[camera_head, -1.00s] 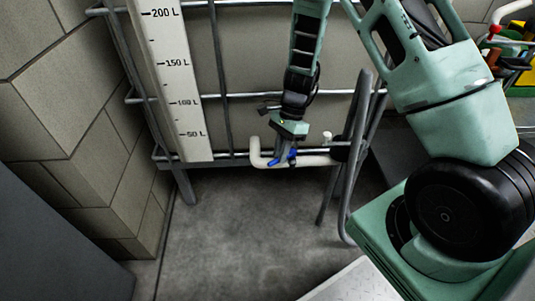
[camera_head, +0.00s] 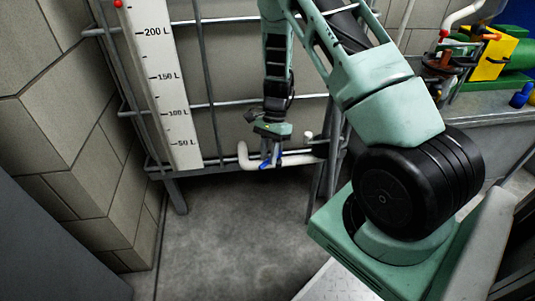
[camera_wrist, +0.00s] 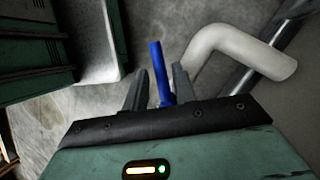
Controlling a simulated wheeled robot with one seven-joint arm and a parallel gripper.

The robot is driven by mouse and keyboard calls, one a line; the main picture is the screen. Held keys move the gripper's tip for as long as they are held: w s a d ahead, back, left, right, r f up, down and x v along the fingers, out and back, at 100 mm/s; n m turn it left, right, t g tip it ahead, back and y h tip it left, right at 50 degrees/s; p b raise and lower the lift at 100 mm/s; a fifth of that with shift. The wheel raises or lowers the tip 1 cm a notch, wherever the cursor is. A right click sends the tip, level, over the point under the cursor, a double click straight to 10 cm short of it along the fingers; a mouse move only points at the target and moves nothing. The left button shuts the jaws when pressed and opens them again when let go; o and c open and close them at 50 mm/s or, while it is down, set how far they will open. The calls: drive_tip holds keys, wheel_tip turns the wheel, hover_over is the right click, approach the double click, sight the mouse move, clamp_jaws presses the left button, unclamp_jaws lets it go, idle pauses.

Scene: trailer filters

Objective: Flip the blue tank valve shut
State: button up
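The blue valve handle (camera_head: 265,165) sits on the white pipe (camera_head: 300,160) at the bottom of the tank (camera_head: 235,85). In the wrist view the blue handle (camera_wrist: 157,68) stands up between the two fingers of my gripper (camera_wrist: 161,88), and the white pipe (camera_wrist: 235,50) bends away to the right. Gaps show between the handle and both fingers, so my gripper is open around it. In the head view my gripper (camera_head: 271,152) points down at the valve and partly hides it. The valve body is hidden.
A metal frame (camera_head: 160,165) surrounds the tank, and a litre scale (camera_head: 165,90) stands at its left. A block wall (camera_head: 75,130) rises further left. A bench (camera_head: 490,110) with yellow and green equipment is at the right. The grey floor (camera_head: 240,230) below is clear.

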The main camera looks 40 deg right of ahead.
drive_tip(key=shift+o, duration=0.4)
drive_tip(key=shift+r, duration=0.1)
wheel_tip(320, 180, up, 10)
drive_tip(key=p, duration=0.3)
drive_tip(key=shift+p, duration=0.3)
drive_tip(key=shift+c, duration=0.4)
drive_tip(key=c, duration=0.5)
drive_tip(key=shift+n+p, duration=0.35)
drive_tip(key=shift+n, duration=0.25)
clamp_jaws()
drive_tip(key=f+n+h+p, duration=0.1)
drive_tip(key=f+n, duration=0.2)
drive_tip(key=n, duration=0.2)
drive_tip(key=w+a+f+n+h+p, duration=0.1)
drive_tip(key=f+n+h+p, duration=0.1)
drive_tip(key=n, duration=0.4)
drive_tip(key=f+n+h+p, duration=0.1)
drive_tip(key=f+n, duration=0.3)
drive_tip(key=n, duration=0.2)
drive_tip(key=shift+w+a+f+h, duration=0.1)
drive_tip(key=shift+w+a+h, duration=0.15)
drive_tip(key=shift+w+h, duration=0.05)
